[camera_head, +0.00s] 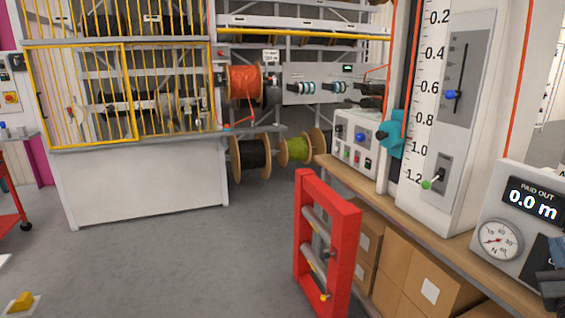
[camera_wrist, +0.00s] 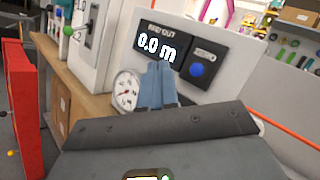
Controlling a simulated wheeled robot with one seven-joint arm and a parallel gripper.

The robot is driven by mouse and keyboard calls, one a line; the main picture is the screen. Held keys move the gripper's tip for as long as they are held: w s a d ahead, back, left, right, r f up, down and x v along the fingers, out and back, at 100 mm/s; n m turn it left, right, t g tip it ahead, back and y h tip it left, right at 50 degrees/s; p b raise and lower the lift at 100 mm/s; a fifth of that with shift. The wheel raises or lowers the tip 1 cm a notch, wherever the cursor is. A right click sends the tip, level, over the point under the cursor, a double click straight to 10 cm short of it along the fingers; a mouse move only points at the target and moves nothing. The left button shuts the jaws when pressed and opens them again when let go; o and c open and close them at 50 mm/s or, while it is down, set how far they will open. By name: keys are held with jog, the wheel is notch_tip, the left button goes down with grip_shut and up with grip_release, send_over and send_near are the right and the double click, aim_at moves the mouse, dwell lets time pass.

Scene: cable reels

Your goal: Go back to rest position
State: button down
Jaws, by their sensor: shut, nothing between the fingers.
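My gripper (camera_wrist: 157,86) shows in the wrist view with its two blue-grey fingers together and nothing between them. It is in front of a white panel (camera_wrist: 215,58) with a "PAID OUT 0.0 m" display (camera_wrist: 157,46), a round dial (camera_wrist: 126,90) and a blue button (camera_wrist: 197,70). I cannot tell whether the fingers touch the panel. In the head view the same panel (camera_head: 490,270) stands at the lower right, and a dark part of my arm covers its right edge.
A wooden bench (camera_head: 400,207) runs along the right with cardboard boxes (camera_head: 395,270) below. A red frame with rollers (camera_head: 348,230) stands before it. A yellow-barred cage (camera_head: 120,95) and cable reels (camera_head: 245,82) are at the back. The grey floor (camera_head: 180,260) in the middle is clear.

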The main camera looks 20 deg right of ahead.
jog(key=s+a+f+n+y, duration=0.2)
jog(key=s+a+f+n, duration=0.15)
jog(key=a+n, duration=0.35)
jog(key=s+a+f+n+y, duration=0.25)
jog(key=a+f+n, duration=0.2)
jog(key=a, duration=0.45)
jog(key=s+a+f+n+y, duration=0.2)
jog(key=s+a+f+n, duration=0.15)
jog(key=a+n, duration=0.35)
jog(key=s+a+r+n+y, duration=0.2)
jog(key=s+a+n+y, duration=0.2)
jog(key=s+a+n, duration=0.4)
jog(key=s+a+r+n+g+y, duration=0.1)
jog(key=s+a+r+n+y, duration=0.1)
jog(key=s+a+n, duration=0.7)
jog(key=shift+s+n+y, duration=0.3)
jog(key=shift+n+y, duration=0.55)
jog(key=shift+n, duration=0.4)
